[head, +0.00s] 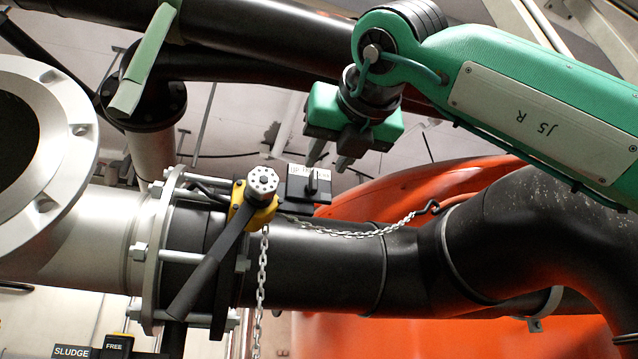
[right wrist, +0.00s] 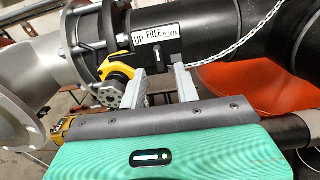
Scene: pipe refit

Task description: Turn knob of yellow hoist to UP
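The yellow hoist (head: 247,207) sits on the black flanged pipe in the head view, with a black lever and a hanging chain; it also shows in the right wrist view (right wrist: 119,70). Beside it is a plate lettered UP, FREE, DOWN (right wrist: 158,34). A small black knob (head: 312,180) stands on this plate; in the right wrist view the knob (right wrist: 158,53) is below FREE and appears to point there. My right gripper (head: 328,160) is open and empty above the knob, its fingers apart; they also show in the right wrist view (right wrist: 162,88). My left gripper is not in view.
The hoist's chain (head: 261,280) hangs down, and another stretch runs right to a hook on the black pipe (head: 320,265). A large orange body (head: 410,200) lies behind. A pale flange (head: 75,140) is at left. SLUDGE (head: 73,352) and FREE labels show at the bottom.

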